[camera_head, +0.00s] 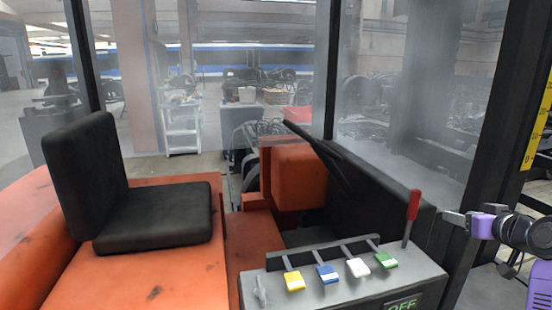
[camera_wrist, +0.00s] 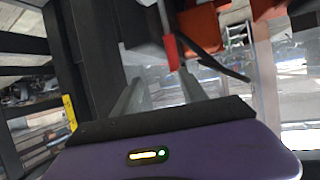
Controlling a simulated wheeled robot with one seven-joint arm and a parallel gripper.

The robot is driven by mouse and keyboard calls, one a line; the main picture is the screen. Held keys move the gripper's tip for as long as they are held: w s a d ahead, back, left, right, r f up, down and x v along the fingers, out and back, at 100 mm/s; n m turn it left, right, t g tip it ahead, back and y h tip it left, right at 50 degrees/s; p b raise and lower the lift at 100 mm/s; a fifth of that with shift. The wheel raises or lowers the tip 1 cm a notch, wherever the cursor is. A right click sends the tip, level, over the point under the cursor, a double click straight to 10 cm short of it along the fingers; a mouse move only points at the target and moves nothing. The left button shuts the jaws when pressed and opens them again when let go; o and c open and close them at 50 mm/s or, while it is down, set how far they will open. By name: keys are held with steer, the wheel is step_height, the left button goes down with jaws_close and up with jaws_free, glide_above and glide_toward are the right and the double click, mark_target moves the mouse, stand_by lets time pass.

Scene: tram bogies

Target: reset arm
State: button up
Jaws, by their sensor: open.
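My gripper (camera_head: 452,217) is at the right of the head view, its fingers pointing left toward the cab. It is open, and no object shows between its fingers. In the wrist view its two grey fingers (camera_wrist: 155,78) stand apart above the purple housing. A red-handled lever (camera_head: 413,205) stands upright on the grey control box, just left of the fingertips with a gap between. The red handle also shows in the wrist view (camera_wrist: 171,51), near the right fingertip; whether they touch there is hard to tell.
The control box (camera_head: 415,283) has yellow (camera_head: 294,281), blue (camera_head: 327,275), white (camera_head: 358,267) and green (camera_head: 386,260) switches and an OFF display (camera_head: 402,305). A black seat (camera_head: 155,215) is on the orange body at left. Dark cab posts (camera_head: 485,150) stand near my arm.

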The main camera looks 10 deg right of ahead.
steer(key=s+a+f+t+h, duration=0.1)
steer(key=s+a+f+t, duration=0.1)
steer(key=s+a+f, duration=0.35)
steer(key=s+a+f+m+t+h, duration=0.1)
steer(key=s+a+f, duration=0.1)
steer(key=s+a, duration=0.6)
steer(key=s+a+f+t+h, duration=0.1)
steer(key=s+a+f+t, duration=0.15)
steer(key=s+a, duration=0.45)
steer(key=s+a+f+n+g+y, duration=0.2)
steer(key=s+a+f+y, duration=0.1)
steer(key=s+a, duration=0.5)
steer(key=s+a+f+n+g+y+b, duration=0.1)
steer(key=s+a+f+n+y, duration=0.1)
steer(key=s+a, duration=0.7)
steer(key=s+f+y, duration=0.1)
steer(key=s+f, duration=0.1)
steer(key=s, duration=0.4)
steer(key=shift+s+a+g, duration=0.25)
steer(key=shift+s+g, duration=0.05)
steer(key=shift+g, duration=0.05)
